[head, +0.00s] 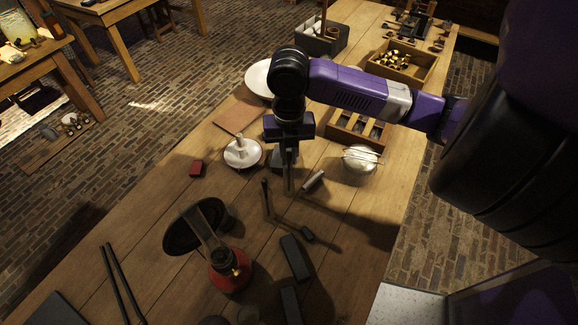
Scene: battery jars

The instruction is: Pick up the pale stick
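A short pale stick (314,181) lies on the wooden table, just right of my gripper. I take it for the task's stick, though it is small and partly in shade. My gripper (290,186) points straight down over the table, its fingers just left of the stick. A gap between the fingers and the stick seems to show. The fingers overlap in this view, so their opening is hidden, and I see nothing clearly held.
A white dish (243,153) with a small upright piece stands to the left. A round pale vessel (360,166) stands to the right. A thin dark tool (285,219) lies in front, with a red burner (229,271) nearer. A compartmented wooden tray (345,136) is behind.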

